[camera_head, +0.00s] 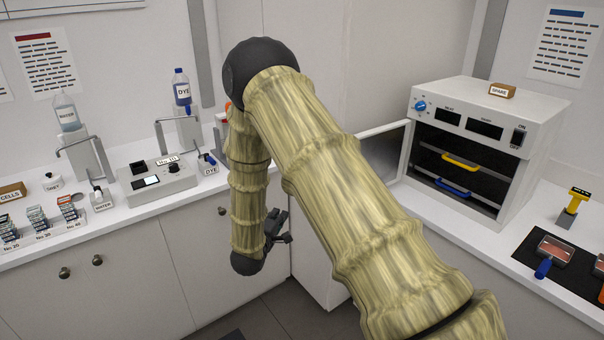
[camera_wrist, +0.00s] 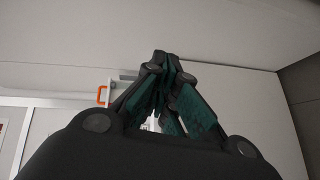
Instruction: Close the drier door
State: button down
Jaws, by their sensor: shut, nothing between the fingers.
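The drier (camera_head: 490,125) is a white box with a blue dial and two dark displays, on the right counter. Its front is open and shows dark shelves with a yellow handle (camera_head: 460,161) and a blue handle (camera_head: 453,188). The drier door (camera_head: 384,130) seems to stand swung out at the left of the opening; my arm hides most of it. My gripper (camera_head: 278,228) is shut and empty, low in front of the cabinets, left of the drier and apart from it. Its closed fingers also show in the wrist view (camera_wrist: 162,75), against pale surfaces.
A box labelled SPARE (camera_head: 502,91) sits on the drier. A black mat (camera_head: 527,249) with tools lies right of it. The left counter holds a control box (camera_head: 156,180), a DYE bottle (camera_head: 181,90), a WATER bottle (camera_head: 67,112) and slide racks. An orange handle (camera_wrist: 102,95) shows in the wrist view.

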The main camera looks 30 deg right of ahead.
notch_tip(320, 180, up, 9)
jog(key=w+d+g+h+p, duration=0.1)
jog(key=w+d+h, duration=0.1)
jog(key=h, duration=0.1)
jog(key=w+d+p, duration=0.1)
jog(key=d+p, duration=0.5)
jog(key=d, duration=0.3)
jog(key=shift+w+d+f, duration=0.15)
jog(key=shift+w+f, duration=0.1)
jog(key=shift+w, duration=0.1)
